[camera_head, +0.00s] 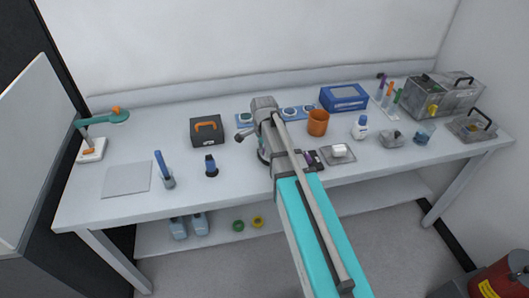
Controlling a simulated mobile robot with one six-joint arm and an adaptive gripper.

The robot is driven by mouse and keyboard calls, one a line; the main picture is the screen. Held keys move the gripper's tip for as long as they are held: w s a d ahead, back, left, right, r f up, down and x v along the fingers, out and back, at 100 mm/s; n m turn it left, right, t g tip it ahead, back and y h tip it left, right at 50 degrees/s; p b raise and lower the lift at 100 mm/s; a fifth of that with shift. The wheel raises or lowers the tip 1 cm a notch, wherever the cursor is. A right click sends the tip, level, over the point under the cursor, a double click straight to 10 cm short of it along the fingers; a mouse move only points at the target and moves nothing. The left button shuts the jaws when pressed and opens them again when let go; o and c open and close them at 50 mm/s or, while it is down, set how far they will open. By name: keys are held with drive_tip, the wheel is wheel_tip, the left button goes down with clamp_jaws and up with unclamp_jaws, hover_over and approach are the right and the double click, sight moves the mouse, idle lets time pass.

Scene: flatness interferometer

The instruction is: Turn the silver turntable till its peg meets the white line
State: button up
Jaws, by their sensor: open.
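My arm reaches from the bottom right up over the middle of the bench (85,213). Its grey end part stands above the bench, and I cannot make out the gripper's fingers there. I cannot make out the silver turntable, its peg or the white line. A dark curved edge shows just left of my arm, low at the bench, too small to tell what it belongs to. My arm hides the bench behind it.
Left of my arm stand a black box with an orange handle (206,132), a dark blue bottle (211,166) and a teal lamp (112,117). To the right are an orange cup (318,123), a blue case (344,97) and a white bottle (360,128).

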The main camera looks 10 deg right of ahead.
idle(0.3)
clamp_jaws()
drive_tip(key=shift+d, duration=0.15)
